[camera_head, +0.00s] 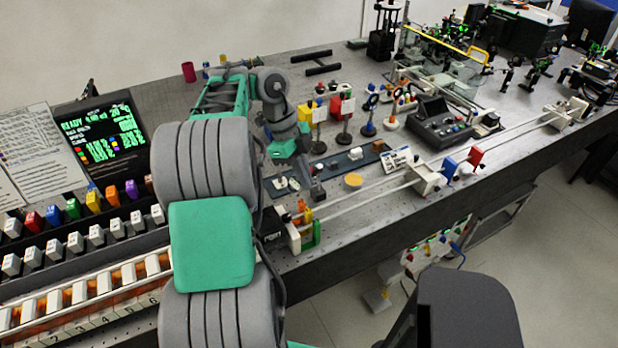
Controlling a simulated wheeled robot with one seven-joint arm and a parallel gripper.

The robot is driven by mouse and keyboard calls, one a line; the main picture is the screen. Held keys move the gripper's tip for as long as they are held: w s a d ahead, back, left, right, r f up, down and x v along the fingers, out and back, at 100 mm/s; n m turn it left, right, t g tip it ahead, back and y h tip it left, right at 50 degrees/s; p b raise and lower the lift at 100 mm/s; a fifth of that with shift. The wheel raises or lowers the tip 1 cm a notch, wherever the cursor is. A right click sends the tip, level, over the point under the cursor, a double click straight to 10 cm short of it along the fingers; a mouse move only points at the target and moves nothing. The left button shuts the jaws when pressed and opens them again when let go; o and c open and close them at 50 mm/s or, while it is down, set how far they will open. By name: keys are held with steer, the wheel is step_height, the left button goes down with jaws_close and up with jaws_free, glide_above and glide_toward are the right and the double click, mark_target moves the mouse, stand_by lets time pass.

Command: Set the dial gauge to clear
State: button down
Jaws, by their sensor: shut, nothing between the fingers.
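I cannot clearly pick out a dial gauge or read its setting. A small yellow disc (353,181) lies on the bench near the front rail; I cannot tell whether it is part of a gauge. My gripper (316,193) points down over the bench, left of the yellow disc and beside a dark strip bearing small parts (340,163). It is shut and empty. Whether its tips touch anything is too small to tell. My own arm covers much of the bench's left middle.
A long rail (375,192) with white end blocks runs along the front edge. Red and yellow boxes on posts stand behind my gripper. A dark control box (440,122) is to the right. A screen (100,135) reading READY and rows of coloured blocks are at left.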

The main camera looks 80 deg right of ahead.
steer(key=shift+w+d, duration=0.2)
steer(key=shift+w, duration=0.6)
steer(key=shift+s+a, duration=0.1)
step_height(320, 180, up, 10)
steer(key=p, duration=0.6)
steer(key=shift+s+r, duration=0.1)
